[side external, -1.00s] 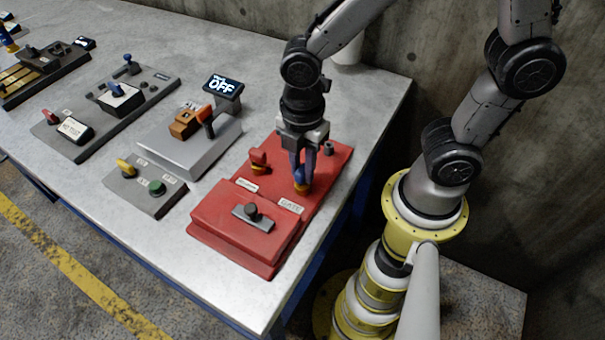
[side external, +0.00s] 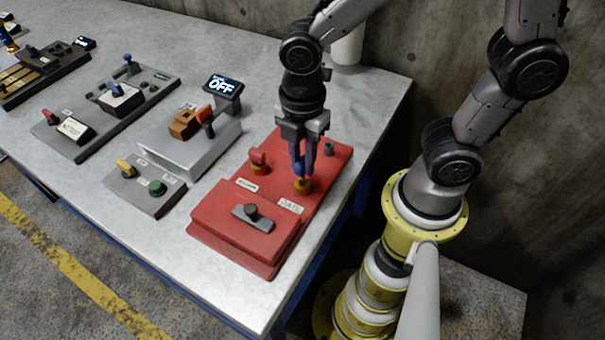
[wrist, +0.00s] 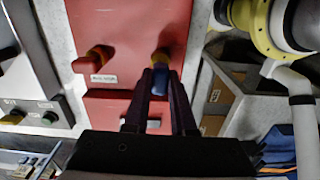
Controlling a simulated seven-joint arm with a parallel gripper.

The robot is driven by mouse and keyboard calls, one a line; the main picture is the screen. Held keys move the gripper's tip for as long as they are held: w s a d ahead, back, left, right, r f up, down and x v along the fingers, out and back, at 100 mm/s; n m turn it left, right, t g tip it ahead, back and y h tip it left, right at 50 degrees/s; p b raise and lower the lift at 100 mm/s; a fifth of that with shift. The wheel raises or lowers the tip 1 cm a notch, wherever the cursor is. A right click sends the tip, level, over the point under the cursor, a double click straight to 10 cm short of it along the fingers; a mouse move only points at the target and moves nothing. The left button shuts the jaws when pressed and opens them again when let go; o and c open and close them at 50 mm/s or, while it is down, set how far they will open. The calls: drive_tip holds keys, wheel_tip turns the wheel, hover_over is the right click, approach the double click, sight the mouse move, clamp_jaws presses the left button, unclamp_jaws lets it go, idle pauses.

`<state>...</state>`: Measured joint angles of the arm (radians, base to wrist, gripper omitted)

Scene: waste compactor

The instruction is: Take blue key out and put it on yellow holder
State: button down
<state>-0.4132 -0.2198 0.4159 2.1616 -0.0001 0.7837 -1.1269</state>
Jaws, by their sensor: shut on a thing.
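The blue key (side external: 299,168) is between the fingers of my gripper (side external: 302,160), which is shut on it. In the side view the key is just above a round yellow socket (side external: 303,185) on the red panel (side external: 322,200); I cannot tell whether its tip is fully clear. The wrist view shows the blue key (wrist: 157,85) between the fingertips, with the yellow socket (wrist: 161,57) beyond it. I cannot tell for sure which yellow part is the holder; yellow bars (side external: 17,78) also show on a device at the far left.
A red key (side external: 258,158) stands in another yellow socket left of my gripper. A dark handle (side external: 252,212) is on the panel's front block. Bare table lies between the devices.

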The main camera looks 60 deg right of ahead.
drive_tip(key=shift+r, duration=1.5)
idle(0.7)
drive_tip(key=w+d+r+m, duration=0.3)
drive_tip(key=w+d+m, duration=0.2)
drive_tip(key=w+d, duration=0.5)
drive_tip(key=shift+w+d+m, duration=0.2)
drive_tip(key=shift+d+m, duration=0.1)
drive_tip(key=shift+d, duration=0.5)
drive_tip(key=shift+r, duration=0.1)
drive_tip(key=shift+f, duration=2.9)
drive_tip(key=shift+f, duration=1.7)
